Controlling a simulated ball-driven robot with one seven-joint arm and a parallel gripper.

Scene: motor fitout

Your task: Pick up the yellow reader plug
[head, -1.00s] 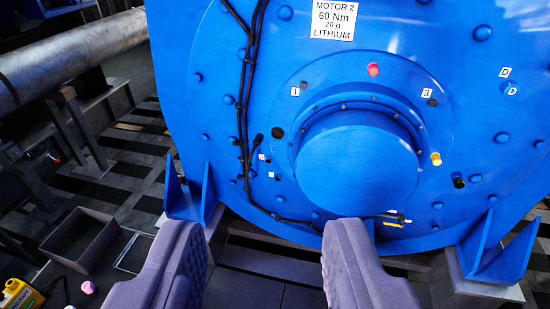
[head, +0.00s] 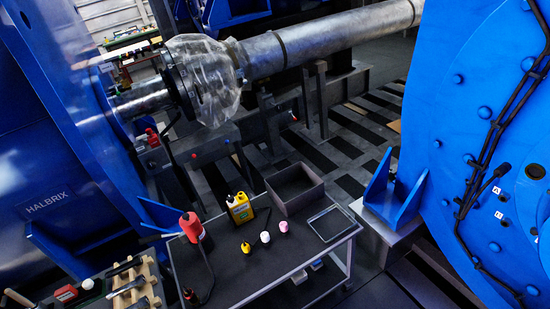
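A small yellow plug (head: 246,247) stands on the dark top of a trolley (head: 250,273) in the lower middle of the head view. A white plug (head: 265,238) and a pink plug (head: 283,226) are in a row with it, up and to its right. A yellow box-shaped device (head: 240,208) with a label stands just behind the yellow plug. My gripper is out of the picture, so its state is hidden.
The trolley also holds a red bottle-like tool (head: 192,227) with a cable, a grey open bin (head: 296,188) and a shallow tray (head: 331,223). A tool rack (head: 130,285) is at lower left. Blue motor housings (head: 470,130) flank both sides; a steel shaft (head: 330,40) crosses above.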

